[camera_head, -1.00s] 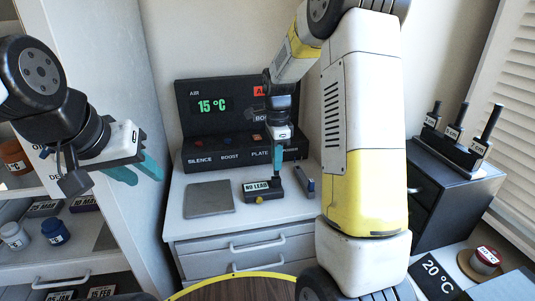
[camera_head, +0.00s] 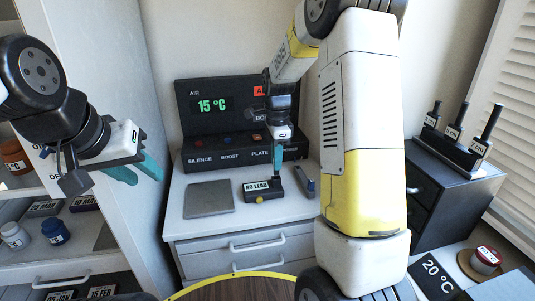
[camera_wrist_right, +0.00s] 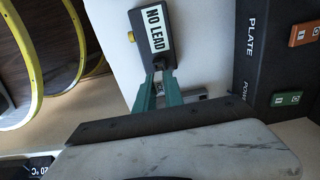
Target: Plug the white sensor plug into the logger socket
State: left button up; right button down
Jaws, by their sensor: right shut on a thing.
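The logger is a black box (camera_head: 264,192) with a "NO LEAD" label and a yellow knob, on the white counter. It also shows at the top of the right wrist view (camera_wrist_right: 152,30). My right gripper (camera_head: 277,172) points down at the logger's right end. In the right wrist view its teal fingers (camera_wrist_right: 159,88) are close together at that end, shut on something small. The white sensor plug cannot be made out; the fingers hide what they hold, and contact with the socket cannot be told. My left gripper (camera_head: 145,176) is open and empty, by the shelf at left.
A grey block (camera_head: 304,182) lies close to the logger's right. A grey plate (camera_head: 208,199) lies left of it. Behind stands a black control panel (camera_head: 240,153) with buttons and a 15 °C display. A dark cabinet (camera_head: 450,190) with upright pegs stands at right.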

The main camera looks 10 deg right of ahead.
jog(key=shift+f, duration=1.75)
jog(key=c, duration=1.4)
grip_release()
jog(key=shift+o, duration=0.2)
jog(key=shift+r, duration=0.1)
notch_tip(320, 180, up, 8)
jog(key=shift+f, duration=0.25)
